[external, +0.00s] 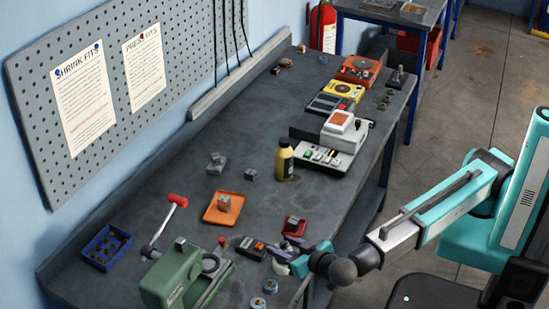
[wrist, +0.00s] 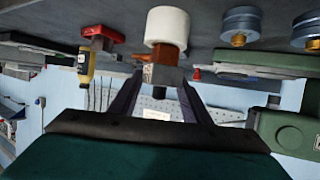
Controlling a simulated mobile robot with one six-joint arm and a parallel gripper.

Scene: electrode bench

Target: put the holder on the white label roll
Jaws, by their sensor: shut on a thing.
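The white label roll (wrist: 167,27) stands on the bench, which fills the top of the upside-down wrist view. My gripper (wrist: 165,76) is shut on the holder (wrist: 166,55), a small grey block with a copper-brown part and a dark stub. The holder is lined up with the roll's free end and overlaps its edge in the picture; I cannot tell if they touch. In the external view my gripper (external: 291,246) is low over the bench's front edge, and the holder and roll are mostly hidden or too small there.
A red tray (wrist: 103,33) with a dark block and a yellow bottle (wrist: 85,65) are left in the wrist view. Blue-grey rolls (wrist: 240,25) and a green press (wrist: 290,128) are right. An orange tray (external: 223,208) lies further back, with bare bench around it.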

